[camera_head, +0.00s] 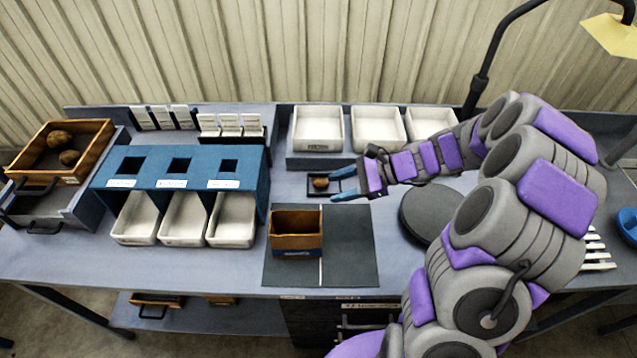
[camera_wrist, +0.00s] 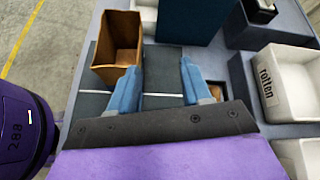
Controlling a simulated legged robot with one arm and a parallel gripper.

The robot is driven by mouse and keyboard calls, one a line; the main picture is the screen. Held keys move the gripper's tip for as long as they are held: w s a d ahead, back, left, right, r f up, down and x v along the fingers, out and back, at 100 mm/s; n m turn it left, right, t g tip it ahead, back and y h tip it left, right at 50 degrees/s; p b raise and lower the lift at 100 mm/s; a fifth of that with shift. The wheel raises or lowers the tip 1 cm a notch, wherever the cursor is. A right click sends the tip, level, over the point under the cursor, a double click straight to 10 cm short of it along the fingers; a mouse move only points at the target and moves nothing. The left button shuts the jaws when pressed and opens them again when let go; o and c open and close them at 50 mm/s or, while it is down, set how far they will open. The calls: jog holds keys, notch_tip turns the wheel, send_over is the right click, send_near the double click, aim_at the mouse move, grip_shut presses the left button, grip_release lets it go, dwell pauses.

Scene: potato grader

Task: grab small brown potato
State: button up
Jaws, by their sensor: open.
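A small brown potato (camera_head: 320,183) lies on a small dark square tray (camera_head: 312,194) near the middle of the bench in the head view. My gripper (camera_head: 333,186) is just right of it, with its two blue fingers apart and pointing left. The potato appears just beyond the fingertips, and I see nothing held. In the wrist view my gripper (camera_wrist: 160,66) is also open, with dark mat showing between the fingers. A brown patch (camera_wrist: 215,92) beside the right finger is mostly hidden; I cannot tell whether it is the potato.
An open brown box (camera_head: 297,242) stands on a dark mat (camera_head: 348,255) in front. White trays (camera_head: 319,127) line the back. A blue sorter (camera_head: 127,168) with white bins is at left. A wooden crate (camera_head: 93,140) holds two larger potatoes (camera_head: 60,139). A round dark disc (camera_head: 425,213) lies right.

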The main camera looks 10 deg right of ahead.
jog(key=w+d+f+m+t, duration=0.1)
jog(key=w+d+f+m, duration=0.1)
jog(key=d+f, duration=0.1)
jog(key=w+d+f+m+t, duration=0.2)
jog(key=d+m, duration=0.1)
jog(key=d, duration=0.2)
jog(key=w+d+f+m+t, duration=0.1)
jog(key=d+f+m+t, duration=0.1)
jog(key=d+f, duration=0.1)
jog(key=shift+w+d+f+m, duration=0.3)
jog(key=shift+w+d+m, duration=0.1)
jog(key=shift+d, duration=0.3)
jog(key=b, duration=0.3)
send_near(325, 181)
jog(key=x, duration=0.4)
jog(key=shift+w+a, duration=0.25)
jog(key=shift+f+b+x, duration=0.1)
jog(key=shift+b+x, duration=0.25)
jog(key=shift+x, duration=1.05)
jog(key=shift+f+b+x, duration=0.15)
jog(key=shift+b+x, duration=0.15)
jog(key=shift+x, duration=1.1)
jog(key=shift+s, duration=0.2)
jog(key=c, duration=0.6)
jog(key=shift+r, duration=0.2)
jog(key=shift+c, duration=0.2)
